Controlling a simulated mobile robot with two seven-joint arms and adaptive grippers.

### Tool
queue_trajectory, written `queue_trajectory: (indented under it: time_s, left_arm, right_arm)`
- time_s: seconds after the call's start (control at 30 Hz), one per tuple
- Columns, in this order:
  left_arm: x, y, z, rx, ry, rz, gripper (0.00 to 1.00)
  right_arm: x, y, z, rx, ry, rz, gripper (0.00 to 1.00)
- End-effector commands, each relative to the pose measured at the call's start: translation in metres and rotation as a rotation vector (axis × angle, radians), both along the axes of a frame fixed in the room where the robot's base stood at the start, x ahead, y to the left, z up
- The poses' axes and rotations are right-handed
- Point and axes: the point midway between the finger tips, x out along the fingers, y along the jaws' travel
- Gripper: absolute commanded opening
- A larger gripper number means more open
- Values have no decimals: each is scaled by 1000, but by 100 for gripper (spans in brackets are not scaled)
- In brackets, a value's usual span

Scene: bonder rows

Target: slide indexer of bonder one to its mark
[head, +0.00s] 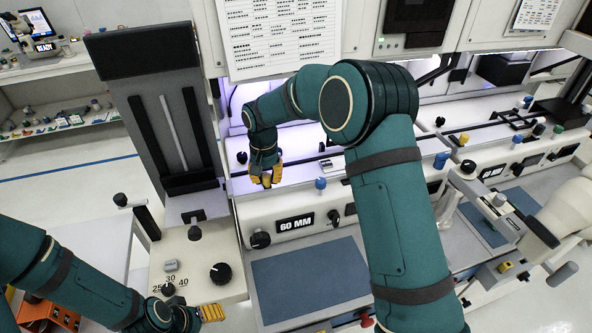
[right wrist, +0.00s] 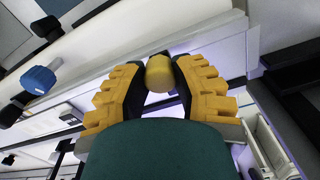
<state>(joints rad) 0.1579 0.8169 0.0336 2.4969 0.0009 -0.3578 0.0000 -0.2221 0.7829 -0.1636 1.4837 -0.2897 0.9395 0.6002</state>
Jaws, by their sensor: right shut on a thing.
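My right gripper (head: 266,177) reaches into the lit opening of the near bonder, whose front display (head: 294,224) reads 60 MM. In the right wrist view its yellow fingers (right wrist: 160,82) are closed around a yellow knob (right wrist: 159,73), which I take to be the indexer's knob. In the head view the fingers hide most of that knob, and I cannot make out the mark. A dark rail (head: 395,137) runs along the opening, partly behind my right arm.
A blue knob (head: 320,183) stands on the front ledge, right of my right gripper. A side panel with a dial (head: 220,273) and a tall grey slotted column (head: 165,105) stand left. A second bonder with a yellow knob (head: 464,139) continues to the right. A blue mat (head: 310,280) lies in front.

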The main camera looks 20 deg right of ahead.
Motion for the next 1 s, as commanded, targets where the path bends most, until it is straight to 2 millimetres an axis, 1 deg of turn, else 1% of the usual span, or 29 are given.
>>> queue_trajectory:
  time_s: [0.03,0.1,0.2,0.33,0.53,0.9,0.93,1.0]
  left_arm:
    - [0,0,-1,0,0,0,68]
    - [0,0,-1,0,0,0,68]
    - [0,0,-1,0,0,0,68]
    - [0,0,0,0,0,0,68]
    - [0,0,0,0,0,0,68]
    - [0,0,0,0,0,0,68]
    - [0,0,0,0,0,0,68]
    - [0,0,0,0,0,0,68]
  right_arm:
    - [0,16,0,0,-1,6,0]
    - [0,33,0,0,-1,5,0]
    - [1,53,0,0,-1,2,0]
    - [2,72,0,0,-1,1,0]
    - [3,84,0,0,-1,0,0]
    - [3,88,1,4,-1,1,0]
    - [3,88,1,3,-2,1,39]
    - [3,88,1,4,-1,2,61]
